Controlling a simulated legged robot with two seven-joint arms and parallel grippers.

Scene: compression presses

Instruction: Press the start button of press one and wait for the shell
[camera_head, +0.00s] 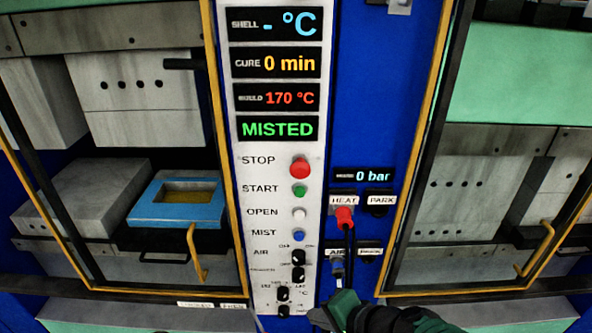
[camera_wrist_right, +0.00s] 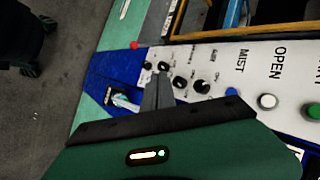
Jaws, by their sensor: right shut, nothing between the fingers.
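The control panel (camera_head: 262,165) stands upright in the middle of the head view. Its green START button (camera_head: 299,190) lies below the red STOP button (camera_head: 300,166) and above the white OPEN button (camera_head: 299,213) and blue MIST button (camera_head: 299,235). The START button also shows at the right edge of the wrist view (camera_wrist_right: 314,111). The displays read SHELL "- °C", CURE 0 min, 170 °C and MISTED. My right gripper (camera_head: 322,314) is shut and empty, low by the panel's bottom knobs, below and apart from START. Its closed fingers show in the wrist view (camera_wrist_right: 158,92). My left gripper is out of view.
Left of the panel, a blue frame (camera_head: 150,214) sits in a press behind a yellow-edged door with a yellow handle (camera_head: 195,252). A red plug (camera_head: 344,216) with a black cable is at HEAT. Another press (camera_head: 470,180) stands right. Several black knobs (camera_head: 298,274) line the lower panel.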

